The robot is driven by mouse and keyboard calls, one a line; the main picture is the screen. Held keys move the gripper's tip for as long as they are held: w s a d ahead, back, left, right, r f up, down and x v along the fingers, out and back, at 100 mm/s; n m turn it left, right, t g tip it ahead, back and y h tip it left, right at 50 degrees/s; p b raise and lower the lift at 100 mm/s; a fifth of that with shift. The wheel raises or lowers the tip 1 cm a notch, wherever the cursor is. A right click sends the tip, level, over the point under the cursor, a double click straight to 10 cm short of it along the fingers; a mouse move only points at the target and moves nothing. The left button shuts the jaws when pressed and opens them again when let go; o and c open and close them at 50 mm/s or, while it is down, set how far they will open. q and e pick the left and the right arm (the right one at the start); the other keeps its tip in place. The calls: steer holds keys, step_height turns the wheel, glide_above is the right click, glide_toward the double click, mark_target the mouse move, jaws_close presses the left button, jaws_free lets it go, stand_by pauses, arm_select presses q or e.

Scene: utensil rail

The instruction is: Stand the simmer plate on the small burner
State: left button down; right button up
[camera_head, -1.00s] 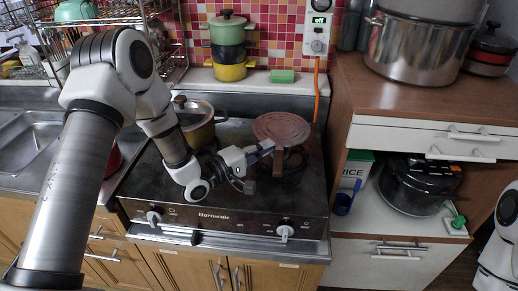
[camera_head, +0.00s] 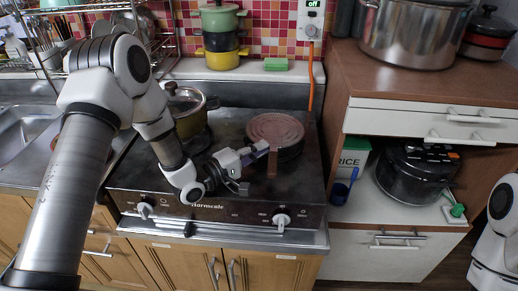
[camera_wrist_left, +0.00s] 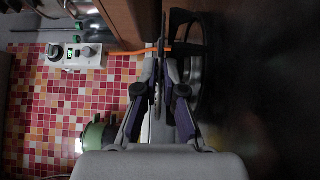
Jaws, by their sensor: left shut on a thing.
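The simmer plate (camera_head: 276,130) is a round reddish-brown disc with a brown handle (camera_head: 273,162) pointing toward the front. It is over the right burner (camera_head: 292,153), whose dark ring shows only partly beneath it. Whether it touches the burner I cannot tell. My left gripper (camera_head: 263,149) is shut on the plate's handle, coming from the left. In the left wrist view the plate (camera_wrist_left: 160,75) is seen edge-on between the fingers, beside the dark burner ring (camera_wrist_left: 190,68). My right gripper is not in view.
A lidded pot (camera_head: 187,110) stands on the left burner of the dark stove (camera_head: 230,205). Stacked green and yellow pots (camera_head: 221,42) and a green sponge (camera_head: 276,64) are on the ledge behind. A wooden counter (camera_head: 400,85) rises at the right.

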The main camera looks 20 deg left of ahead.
arm_select(q)
steer(key=shift+f, duration=0.3)
steer(key=c, duration=1.2)
jaws_free()
steer(key=shift+s, duration=0.1)
